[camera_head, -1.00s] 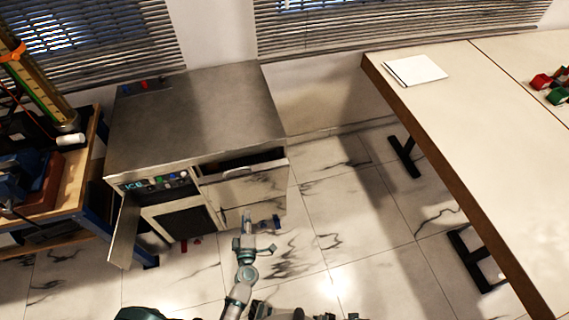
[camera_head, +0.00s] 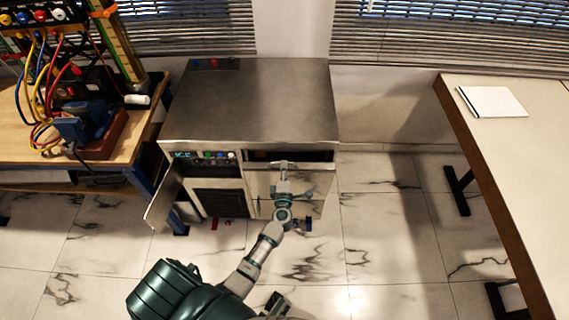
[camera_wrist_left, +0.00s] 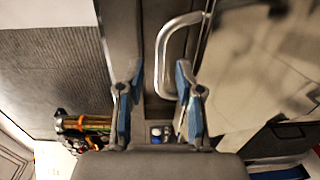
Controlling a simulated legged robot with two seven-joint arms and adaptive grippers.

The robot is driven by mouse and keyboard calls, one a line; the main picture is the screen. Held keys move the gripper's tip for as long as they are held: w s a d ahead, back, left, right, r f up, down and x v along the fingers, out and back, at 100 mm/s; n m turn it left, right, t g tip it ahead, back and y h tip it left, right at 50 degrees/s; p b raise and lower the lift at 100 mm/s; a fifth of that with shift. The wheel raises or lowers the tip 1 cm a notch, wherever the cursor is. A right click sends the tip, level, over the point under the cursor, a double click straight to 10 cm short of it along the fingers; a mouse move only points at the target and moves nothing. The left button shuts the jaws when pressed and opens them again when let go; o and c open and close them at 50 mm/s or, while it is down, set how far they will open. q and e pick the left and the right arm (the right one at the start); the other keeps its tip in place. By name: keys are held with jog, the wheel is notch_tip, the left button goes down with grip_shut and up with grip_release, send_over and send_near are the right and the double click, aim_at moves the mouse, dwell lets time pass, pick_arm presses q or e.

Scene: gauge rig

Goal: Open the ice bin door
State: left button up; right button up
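The steel ice machine (camera_head: 255,105) stands ahead, with an "ICE" label (camera_head: 182,155) at its upper left. Its bin door (camera_head: 312,182) is at the right of the front, with a dark gap along its top edge. A pale handle (camera_head: 284,164) shows near that edge. My left gripper (camera_head: 284,183) is in front of this door, just below the handle. In the left wrist view, the bent metal handle (camera_wrist_left: 162,55) reaches down between my two spread fingers (camera_wrist_left: 155,90). The fingers look apart from it. My right gripper does not show.
A flap (camera_head: 162,197) on the machine's left stands swung out. A wooden bench (camera_head: 140,135) with cables and instruments is close on the left. A white table (camera_head: 530,160) with paper (camera_head: 492,101) is on the right. Marble floor (camera_head: 385,230) between is clear.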

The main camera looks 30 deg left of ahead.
pick_arm(q)
jog(key=x, duration=0.2)
jog(key=shift+w+a+f, duration=0.15)
jog(key=shift+w+a, duration=0.05)
jog(key=shift+a, duration=0.1)
jog(key=shift+w+a+f, duration=0.1)
jog(key=shift+w+a, duration=0.2)
jog(key=shift+a, duration=0.25)
jog(key=shift+d, duration=0.2)
jog(key=shift+c, duration=0.6)
jog(key=shift+d, duration=0.25)
grip_shut()
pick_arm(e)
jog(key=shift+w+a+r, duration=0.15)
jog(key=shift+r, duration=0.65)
